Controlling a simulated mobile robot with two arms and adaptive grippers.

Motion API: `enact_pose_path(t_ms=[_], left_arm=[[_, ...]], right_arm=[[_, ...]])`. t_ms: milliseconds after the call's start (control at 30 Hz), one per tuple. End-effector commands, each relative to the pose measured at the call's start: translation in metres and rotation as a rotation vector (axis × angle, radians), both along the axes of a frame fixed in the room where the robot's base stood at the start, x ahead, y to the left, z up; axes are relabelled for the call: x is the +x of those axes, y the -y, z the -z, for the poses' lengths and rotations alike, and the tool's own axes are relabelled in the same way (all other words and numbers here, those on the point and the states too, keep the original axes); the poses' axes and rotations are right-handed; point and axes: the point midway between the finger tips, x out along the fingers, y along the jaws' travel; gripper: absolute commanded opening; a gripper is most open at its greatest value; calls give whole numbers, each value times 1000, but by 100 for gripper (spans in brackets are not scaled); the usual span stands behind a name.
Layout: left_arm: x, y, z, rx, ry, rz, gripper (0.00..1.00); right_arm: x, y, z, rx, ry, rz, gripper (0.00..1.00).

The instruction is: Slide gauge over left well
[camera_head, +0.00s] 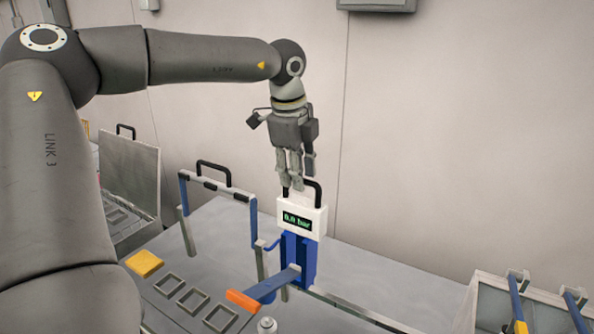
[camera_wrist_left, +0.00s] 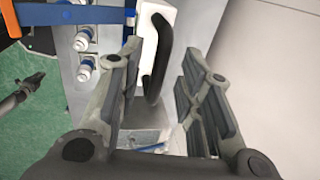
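The gauge (camera_head: 301,218) is a white box with a green "0.0 bar" readout and a black handle on top. It stands on a blue post at the bench's back rail. In the left wrist view the black handle (camera_wrist_left: 158,58) lies between the spread fingers, with no visible contact. My left gripper (camera_head: 297,183) is open and points down just above the gauge; its fingers (camera_wrist_left: 160,95) also show apart in the left wrist view. A dark gripper-like shape (camera_wrist_left: 22,92) at the wrist view's left may be my right gripper; its state is unclear. I cannot tell which opening is the left well.
A blue lever with an orange grip (camera_head: 243,300) reaches forward from the post. Several square frames (camera_head: 193,301) and a yellow block (camera_head: 145,263) lie to the left. A blue-and-grey handled frame (camera_head: 218,190) stands behind them. White blue-ringed fittings (camera_wrist_left: 86,69) stand beside the gauge.

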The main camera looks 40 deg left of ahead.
Motion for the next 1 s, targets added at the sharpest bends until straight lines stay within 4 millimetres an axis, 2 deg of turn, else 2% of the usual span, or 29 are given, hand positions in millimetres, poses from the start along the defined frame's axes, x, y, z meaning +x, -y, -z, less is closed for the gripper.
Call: enact_pose_path(t_ms=[167, 400, 600, 733, 1000], left_arm=[[-3, 0, -23, 3, 5, -1, 34], [-14, 2, -74, 4, 5, -3, 34], [-20, 2, -105, 2, 4, -2, 34], [-23, 3, -114, 1, 2, -2, 34], [-23, 3, -117, 0, 1, -1, 34]], right_arm=[[0, 0, 0, 0, 0, 0, 0], [0, 0, 0, 0, 0, 0, 0], [0, 0, 0, 0, 0, 0, 0], [0, 0, 0, 0, 0, 0, 0], [0, 0, 0, 0, 0, 0, 0]])
